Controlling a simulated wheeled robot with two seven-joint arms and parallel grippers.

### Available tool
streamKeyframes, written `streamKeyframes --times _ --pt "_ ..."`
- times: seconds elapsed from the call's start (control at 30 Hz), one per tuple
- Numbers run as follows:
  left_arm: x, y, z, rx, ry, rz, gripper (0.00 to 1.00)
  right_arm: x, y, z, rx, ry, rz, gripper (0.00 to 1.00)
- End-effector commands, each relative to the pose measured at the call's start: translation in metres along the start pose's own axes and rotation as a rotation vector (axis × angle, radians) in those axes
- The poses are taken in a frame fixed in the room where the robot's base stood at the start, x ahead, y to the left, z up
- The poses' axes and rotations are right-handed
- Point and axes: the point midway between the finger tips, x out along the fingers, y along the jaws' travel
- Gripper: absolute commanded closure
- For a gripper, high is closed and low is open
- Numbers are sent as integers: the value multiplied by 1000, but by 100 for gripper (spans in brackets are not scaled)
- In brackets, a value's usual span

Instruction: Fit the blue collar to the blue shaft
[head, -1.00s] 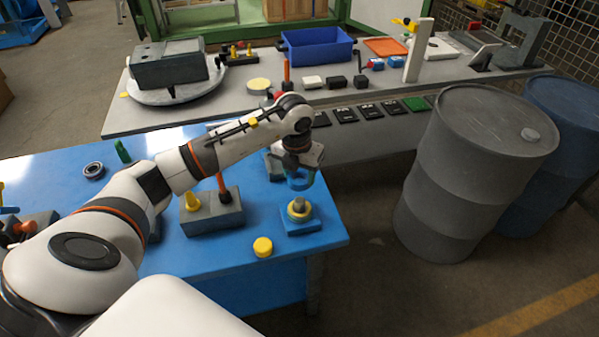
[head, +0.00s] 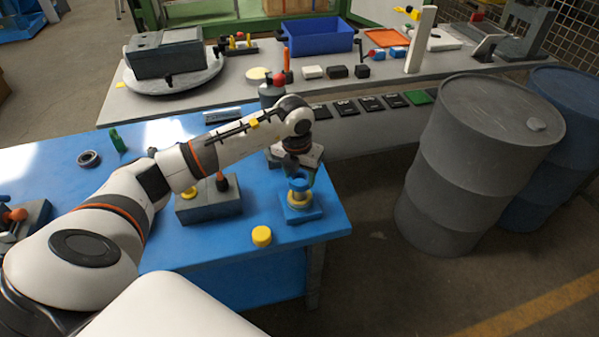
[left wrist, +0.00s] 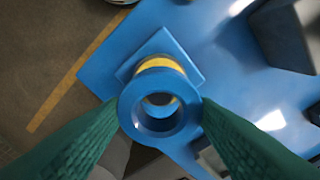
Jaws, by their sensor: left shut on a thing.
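My left gripper (head: 300,168) is shut on the blue collar (head: 299,183) and holds it level above the blue base (head: 301,216) at the table's right corner. In the left wrist view the collar (left wrist: 133,106) shows as a thick ring between the green fingers. The base (left wrist: 186,62) carries an upright post with a yellow ring (head: 299,198) around it; this ring also shows in the left wrist view (left wrist: 158,64). The post shows partly through the collar's hole, off towards the top. The collar hides most of the post, so I cannot tell whether the post's tip is inside the collar. My right gripper is out of view.
A yellow cap (head: 262,236) lies near the table's front edge. A dark ring (head: 88,158) lies at the left. Grey drum (head: 470,150) stands right, beyond a floor gap.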

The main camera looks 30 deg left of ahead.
Motion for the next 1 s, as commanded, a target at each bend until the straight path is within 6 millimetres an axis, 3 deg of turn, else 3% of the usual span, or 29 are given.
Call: streamKeyframes --times 1.0 --pt "-1 0 0 0 3 1 83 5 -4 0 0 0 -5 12"
